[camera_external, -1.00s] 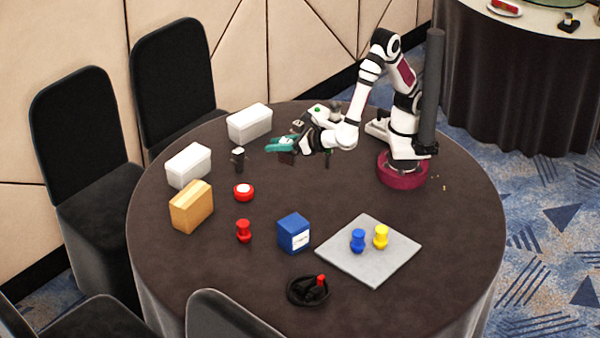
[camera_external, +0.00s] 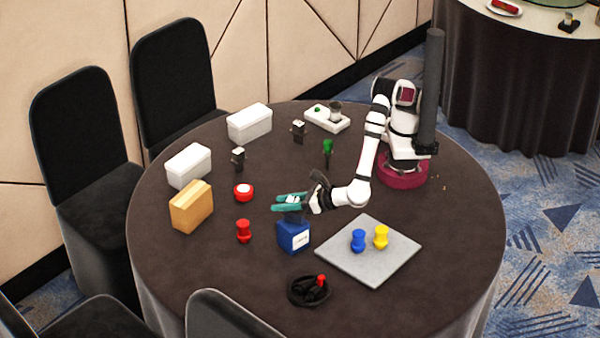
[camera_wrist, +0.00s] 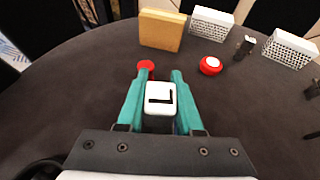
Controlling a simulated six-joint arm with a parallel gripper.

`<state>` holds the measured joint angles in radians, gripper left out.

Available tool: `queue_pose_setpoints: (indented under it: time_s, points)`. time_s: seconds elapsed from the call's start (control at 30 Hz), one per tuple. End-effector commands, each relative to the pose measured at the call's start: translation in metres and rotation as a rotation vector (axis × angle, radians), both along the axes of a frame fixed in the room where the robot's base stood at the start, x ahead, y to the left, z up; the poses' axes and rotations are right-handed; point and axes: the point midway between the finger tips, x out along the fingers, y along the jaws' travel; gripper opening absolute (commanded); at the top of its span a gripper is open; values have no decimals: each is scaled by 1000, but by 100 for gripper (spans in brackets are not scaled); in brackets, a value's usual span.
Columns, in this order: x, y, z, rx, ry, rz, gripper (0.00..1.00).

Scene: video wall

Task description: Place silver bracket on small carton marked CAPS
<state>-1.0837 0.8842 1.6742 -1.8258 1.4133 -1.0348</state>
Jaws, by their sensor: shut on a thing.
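My gripper (camera_external: 290,202), with teal fingers, is shut on a small piece with a pale top and a dark lower part. In the wrist view this piece (camera_wrist: 160,98) sits between the fingers (camera_wrist: 158,92), and its top bears a black L shape. I take it as the silver bracket, though its form is hard to tell. A small blue carton (camera_external: 293,236) with a white label stands below my gripper; its print is too small to read. The held piece appears just above the carton; I cannot tell whether they touch. The carton is not recognisable in the wrist view.
A red peg (camera_external: 243,231), a red button (camera_external: 243,192) and a tan box (camera_external: 191,207) stand left of the carton. A grey mat (camera_external: 350,270) with blue and yellow pegs lies right. A black ring-shaped dish (camera_external: 297,293) is in front. White boxes (camera_external: 249,123) stand behind.

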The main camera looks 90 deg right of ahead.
Motion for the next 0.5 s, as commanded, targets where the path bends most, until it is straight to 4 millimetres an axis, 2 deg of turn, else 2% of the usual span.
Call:
queue_pose_setpoints:
  time_s: [0.23, 0.27, 0.4, 0.5]
  points:
    - [0, 0, -2, 1, 0, 0, 0]
    - [0, 0, -2, 1, 0, 0, 40]
    - [0, 0, -1, 1, 0, 0, 65]
    - [0, 0, -1, 1, 0, 0, 65]
